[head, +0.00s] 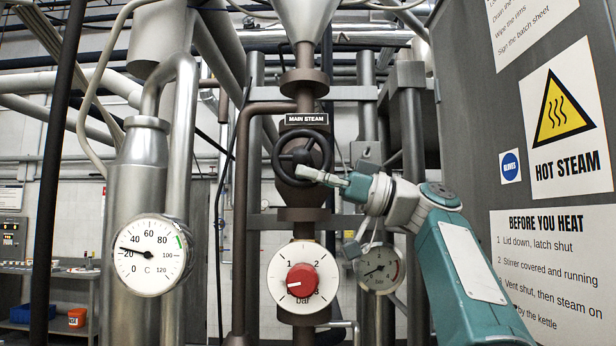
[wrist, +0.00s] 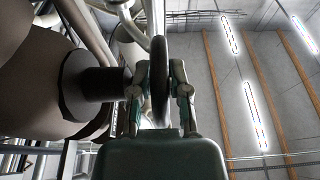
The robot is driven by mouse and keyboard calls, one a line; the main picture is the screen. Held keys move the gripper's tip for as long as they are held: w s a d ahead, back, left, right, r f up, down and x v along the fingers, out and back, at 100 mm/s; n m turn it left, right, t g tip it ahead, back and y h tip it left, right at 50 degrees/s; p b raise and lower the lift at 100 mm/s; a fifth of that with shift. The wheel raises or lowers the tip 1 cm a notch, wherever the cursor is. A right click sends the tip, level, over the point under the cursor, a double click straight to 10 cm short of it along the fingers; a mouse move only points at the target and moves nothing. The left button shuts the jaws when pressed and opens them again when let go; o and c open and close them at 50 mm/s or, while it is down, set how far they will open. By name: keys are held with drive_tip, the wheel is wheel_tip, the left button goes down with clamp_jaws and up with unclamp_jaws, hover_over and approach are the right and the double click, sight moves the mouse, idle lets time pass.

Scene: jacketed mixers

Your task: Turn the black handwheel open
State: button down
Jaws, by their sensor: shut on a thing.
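The black handwheel (head: 281,166) sits on a brown vertical pipe in the middle of the head view, below a "MAIN STEAM" label (head: 306,119). My gripper (head: 305,172) reaches in from the right and is at the lower right of the wheel's rim. In the wrist view the wheel's rim (wrist: 160,75) shows edge-on between the two fingers of my gripper (wrist: 160,100), which is shut on it. The wheel's dark stem (wrist: 102,84) runs left to the brown valve body. Part of the rim is hidden behind the gripper.
A red knob (head: 300,280) on a white dial is below the wheel. A temperature gauge (head: 152,255) is at the left, and a smaller gauge (head: 379,268) stands behind my arm. A grey panel with signs (head: 566,120) fills the right side. Pipes surround the valve.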

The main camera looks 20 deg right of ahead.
drive_tip(key=shift+d, duration=0.1)
idle(0.4)
drive_tip(key=c, duration=0.9)
unclamp_jaws()
drive_tip(key=shift+w, duration=0.1)
drive_tip(key=v, duration=1.2)
drive_tip(key=shift+d+r, duration=0.1)
drive_tip(key=shift+r, duration=0.05)
